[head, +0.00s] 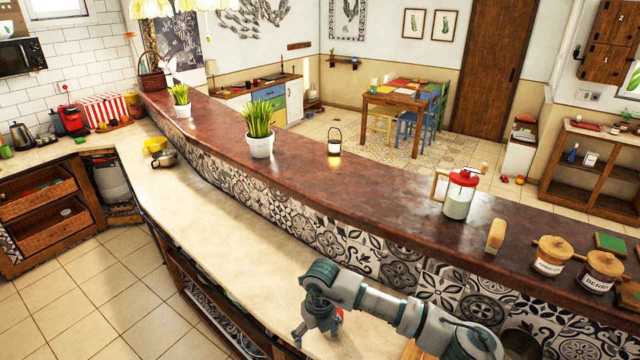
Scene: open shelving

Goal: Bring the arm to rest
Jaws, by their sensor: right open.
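My right arm (415,318) comes in from the lower right and reaches left over the pale lower counter. My right gripper (317,332) hangs at its end, pointing down, close above the counter (235,258). Its fingers are apart. A small red thing (341,312) shows just behind the gripper and is mostly hidden by it; I cannot tell what it is or whether the gripper touches it. My left gripper is not in view.
The raised brown bar top (380,192) with a patterned tile front runs behind my arm. On it stand potted plants (260,142), a lantern (334,143), a red-lidded jar (460,195) and wooden-lidded jars (551,255). The lower counter left of the gripper is clear up to the bowls (163,158).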

